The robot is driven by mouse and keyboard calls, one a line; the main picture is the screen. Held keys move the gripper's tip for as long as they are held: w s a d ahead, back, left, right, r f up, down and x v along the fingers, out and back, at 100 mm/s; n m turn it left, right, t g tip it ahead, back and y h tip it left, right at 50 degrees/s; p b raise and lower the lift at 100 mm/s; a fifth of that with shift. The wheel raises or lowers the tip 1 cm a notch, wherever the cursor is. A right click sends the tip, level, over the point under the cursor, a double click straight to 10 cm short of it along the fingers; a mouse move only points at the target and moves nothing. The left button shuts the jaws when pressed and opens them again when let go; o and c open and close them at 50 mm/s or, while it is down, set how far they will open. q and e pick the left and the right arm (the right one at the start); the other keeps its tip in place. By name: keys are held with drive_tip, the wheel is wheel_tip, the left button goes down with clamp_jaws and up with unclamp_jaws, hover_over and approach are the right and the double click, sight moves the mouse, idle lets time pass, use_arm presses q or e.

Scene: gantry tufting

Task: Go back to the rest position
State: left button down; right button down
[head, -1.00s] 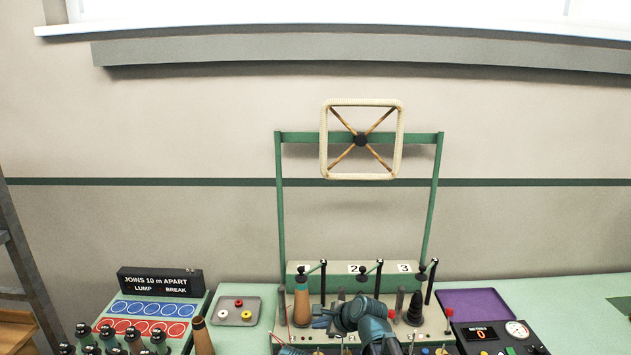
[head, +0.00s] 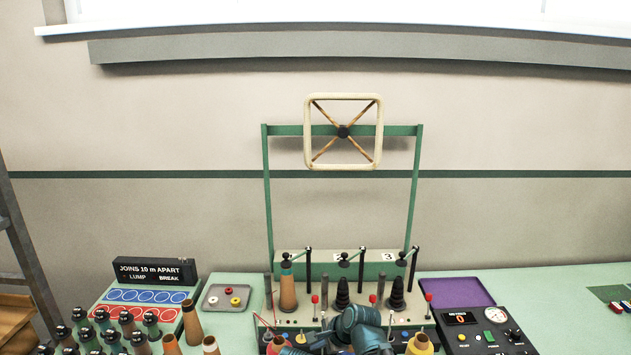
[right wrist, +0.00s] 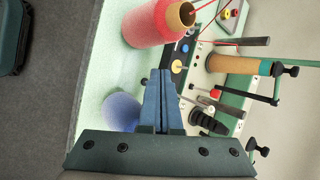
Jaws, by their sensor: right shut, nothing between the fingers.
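My right gripper (head: 316,340) and its teal-blue arm show at the bottom middle of the head view, in front of the green winding stand (head: 290,262). In the right wrist view the two blue fingers (right wrist: 160,78) are pressed together with nothing between them. A red yarn cone (right wrist: 152,24) lies beyond the fingertips, apart from them. A pale blue round thing (right wrist: 120,112) is partly hidden beside the fingers. My left gripper is not in view.
The stand carries a tan cone (head: 288,292), dark cone holders (head: 397,294) and a square reel (head: 343,132) above. A purple tray (head: 456,291) and counter box (head: 478,330) stand right. Several bobbins (head: 127,322) stand left. Bare table (head: 560,290) is at right.

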drive_tip(key=s+d+f+n+g+h+b, duration=0.2)
drive_tip(key=s+f+n, duration=0.4)
drive_tip(key=s+n, duration=0.3)
drive_tip(key=s+d+f+n+g+h+b, duration=0.3)
drive_tip(key=s+n, duration=0.6)
drive_tip(key=s, duration=0.3)
wheel_tip(320, 180, down, 4)
drive_tip(key=h+b, duration=0.1)
drive_tip(key=b, duration=0.1)
drive_tip(key=shift+d+r+g+h+b, duration=0.2)
drive_tip(key=shift+d+g+h+b, duration=0.1)
drive_tip(key=shift+b, duration=0.1)
drive_tip(key=shift+s, duration=0.1)
